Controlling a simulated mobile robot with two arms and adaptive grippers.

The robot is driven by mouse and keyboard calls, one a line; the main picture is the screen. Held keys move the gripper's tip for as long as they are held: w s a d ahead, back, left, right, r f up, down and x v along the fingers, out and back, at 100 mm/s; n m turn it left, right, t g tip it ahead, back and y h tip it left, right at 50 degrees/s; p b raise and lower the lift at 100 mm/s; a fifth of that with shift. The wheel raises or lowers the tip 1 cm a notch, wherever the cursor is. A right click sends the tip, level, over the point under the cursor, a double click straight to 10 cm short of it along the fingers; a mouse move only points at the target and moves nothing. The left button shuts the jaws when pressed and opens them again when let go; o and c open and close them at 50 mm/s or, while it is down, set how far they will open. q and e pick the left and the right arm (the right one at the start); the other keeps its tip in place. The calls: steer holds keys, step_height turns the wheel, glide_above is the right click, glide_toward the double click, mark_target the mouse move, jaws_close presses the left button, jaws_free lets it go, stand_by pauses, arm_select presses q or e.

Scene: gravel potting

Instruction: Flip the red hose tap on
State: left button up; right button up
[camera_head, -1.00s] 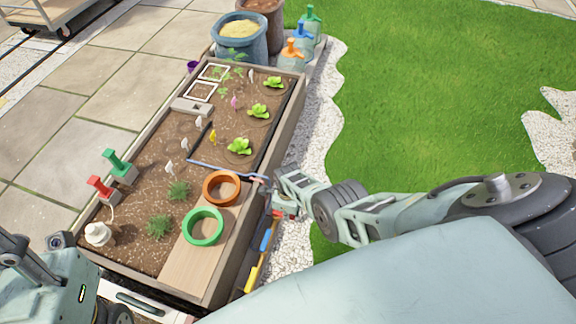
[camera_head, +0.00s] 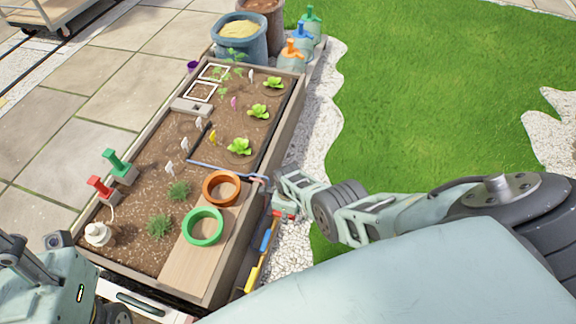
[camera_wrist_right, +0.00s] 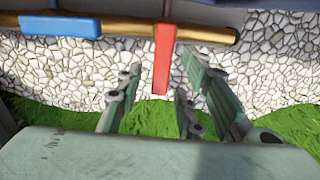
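The red tap handle (camera_head: 285,215) is a flat red lever at the right outer side of the planter bed, partly hidden by my right gripper. In the right wrist view, the red lever (camera_wrist_right: 163,55) points across a brass-coloured pipe (camera_wrist_right: 130,27). My right gripper (camera_head: 281,203) is beside the bed. In the wrist view its fingers (camera_wrist_right: 160,98) are apart, with the lever's end showing in the gap between them. I cannot tell whether a finger touches it. Of my left arm only links show at the lower left; its gripper is not visible.
A blue lever (camera_head: 267,239) and a yellow lever (camera_head: 252,278) lie along the same pipe. The wooden bed (camera_head: 285,130) holds plants, an orange ring (camera_head: 207,192), a green ring (camera_head: 190,232) and red and green T-handled blocks. White gravel and open lawn lie to the right.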

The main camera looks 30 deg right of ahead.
steer(key=shift+r, duration=0.15)
steer(key=shift+w+r, duration=0.1)
steer(key=shift+r, duration=0.4)
step_height(320, 180, up, 11)
steer(key=shift+f, duration=0.2)
stand_by(0.5)
